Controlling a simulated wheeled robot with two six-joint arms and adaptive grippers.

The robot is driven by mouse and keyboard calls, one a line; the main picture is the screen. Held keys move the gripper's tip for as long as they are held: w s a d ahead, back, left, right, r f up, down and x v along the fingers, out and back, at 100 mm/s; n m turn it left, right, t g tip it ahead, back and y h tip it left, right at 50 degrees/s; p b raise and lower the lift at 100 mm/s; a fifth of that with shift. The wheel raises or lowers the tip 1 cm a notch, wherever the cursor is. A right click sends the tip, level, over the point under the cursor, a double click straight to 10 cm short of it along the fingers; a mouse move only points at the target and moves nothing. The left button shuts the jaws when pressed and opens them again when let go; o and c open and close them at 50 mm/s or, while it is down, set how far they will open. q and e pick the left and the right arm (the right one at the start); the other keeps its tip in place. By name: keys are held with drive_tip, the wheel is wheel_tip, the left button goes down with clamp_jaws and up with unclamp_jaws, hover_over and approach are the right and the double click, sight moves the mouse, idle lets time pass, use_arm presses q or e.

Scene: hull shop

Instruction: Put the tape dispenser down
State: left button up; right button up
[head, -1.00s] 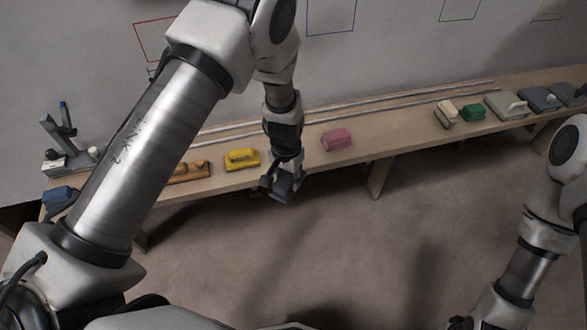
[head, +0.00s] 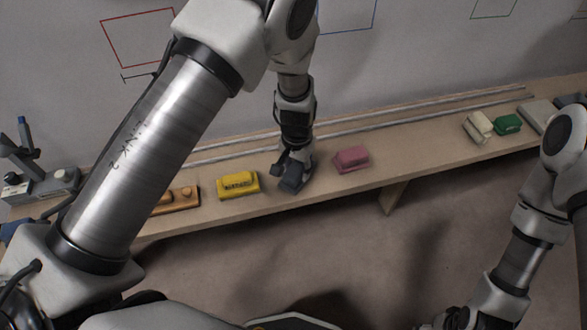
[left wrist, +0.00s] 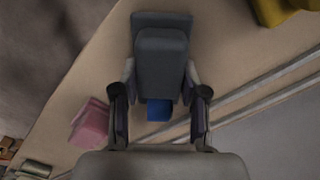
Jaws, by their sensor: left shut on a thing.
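My left gripper (head: 297,163) is shut on the dark grey tape dispenser (head: 291,184), between the yellow block and the pink block over the bench (head: 235,209). In the left wrist view the tape dispenser (left wrist: 162,62) is a slate block on a wider base, with the two fingers of my left gripper (left wrist: 160,92) at its sides. A small blue patch (left wrist: 158,111) shows just below it there. I cannot tell whether the dispenser touches the bench top.
The yellow block (head: 238,184) stands left of the dispenser and the pink block (head: 351,158) right of it. An orange-brown block (head: 182,198) is further left. Cream (head: 477,127) and green (head: 508,124) blocks stand further right. Rails (head: 390,122) run along the back. Bare bench lies right of the pink block.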

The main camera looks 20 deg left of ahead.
sight(297, 166)
use_arm(q)
drive_tip(key=shift+w, duration=0.15)
drive_tip(key=shift+f, duration=0.1)
drive_tip(key=o, duration=1.2)
wheel_tip(297, 166, up, 12)
drive_tip(key=p, duration=0.1)
drive_tip(key=shift+r+p, duration=0.2)
drive_tip(key=shift+p, duration=0.15)
